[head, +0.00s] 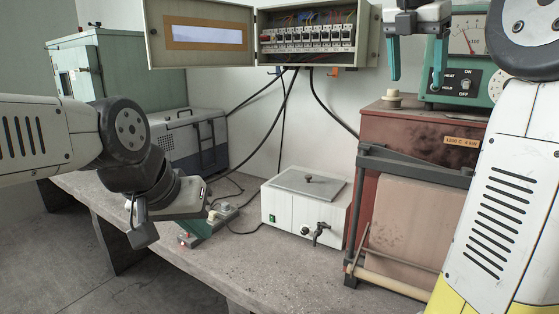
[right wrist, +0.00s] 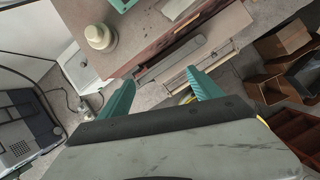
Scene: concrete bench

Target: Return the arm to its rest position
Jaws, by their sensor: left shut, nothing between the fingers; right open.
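My left arm comes in from the left in the head view, and its gripper (head: 204,227) hangs low over the front of the bench, pointing down. Its teal fingers are shut with nothing seen between them, and the wrist partly hides them. My right gripper (head: 416,72) is high at the upper right, in front of the meter box and above the brown kiln. Its two teal fingers point down, well apart and empty. The right wrist view also shows this open gripper (right wrist: 162,92), with the kiln below it.
The concrete bench (head: 262,262) has clear room in front. A white lidded bath with a tap (head: 285,210) stands mid-bench, beside the brown kiln (head: 410,130). An open fuse box (head: 310,50) hangs behind. A green meter box (head: 470,80) stands right. Cables hang between.

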